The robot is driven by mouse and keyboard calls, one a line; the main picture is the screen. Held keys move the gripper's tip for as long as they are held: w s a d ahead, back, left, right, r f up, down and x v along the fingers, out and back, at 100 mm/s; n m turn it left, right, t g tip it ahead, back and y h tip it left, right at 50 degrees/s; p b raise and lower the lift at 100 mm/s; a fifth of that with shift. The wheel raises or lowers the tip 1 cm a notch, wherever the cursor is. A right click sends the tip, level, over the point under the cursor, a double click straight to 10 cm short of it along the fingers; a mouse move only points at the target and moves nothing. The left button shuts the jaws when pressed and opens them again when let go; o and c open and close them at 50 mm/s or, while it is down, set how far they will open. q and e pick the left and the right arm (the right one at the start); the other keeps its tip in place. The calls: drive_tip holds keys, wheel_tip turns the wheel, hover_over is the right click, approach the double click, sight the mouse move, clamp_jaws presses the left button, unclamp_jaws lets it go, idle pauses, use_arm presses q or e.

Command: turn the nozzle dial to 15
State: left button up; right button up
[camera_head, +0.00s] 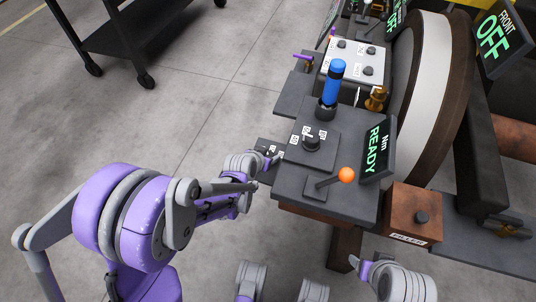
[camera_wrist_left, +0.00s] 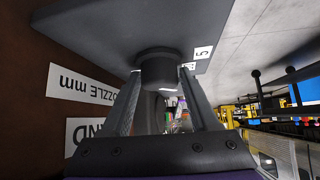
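The nozzle dial is a dark round knob (camera_wrist_left: 158,74) under a grey plate (camera_wrist_left: 100,25) in the left wrist view. A label with a 5 shows on the plate beside it, and an upside-down "NOZZLE mm" label (camera_wrist_left: 82,84) is to the left. The two fingers of my left gripper (camera_wrist_left: 160,88) flank the knob closely; I cannot tell whether both touch it. In the head view my left gripper (camera_head: 270,161) is at the left side of the console, by a small labelled plate (camera_head: 270,148), and hides most of the dial. My right gripper (camera_head: 362,267) is low at the right, apart from the console.
The console carries another dial (camera_head: 311,142), an orange-knobbed lever (camera_head: 345,176), a blue handle (camera_head: 333,82) and a display reading "Nm READY" (camera_head: 375,150). A brown "FILLER" box (camera_head: 413,214) is at the right. A black cart (camera_head: 125,35) stands at the upper left, with open floor between.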

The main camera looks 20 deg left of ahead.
use_arm(q)
clamp_jaws()
drive_tip(key=shift+m, duration=0.3)
drive_tip(key=m+g+h+p, duration=0.1)
drive_tip(key=m+h, duration=0.2)
drive_tip(key=m, duration=0.1)
drive_tip(key=shift+m+g+h+p, duration=0.55)
drive_tip(key=shift+m+g+h, duration=0.7)
drive_tip(key=shift+m, duration=0.75)
drive_tip(key=shift+o, duration=2)
unclamp_jaws()
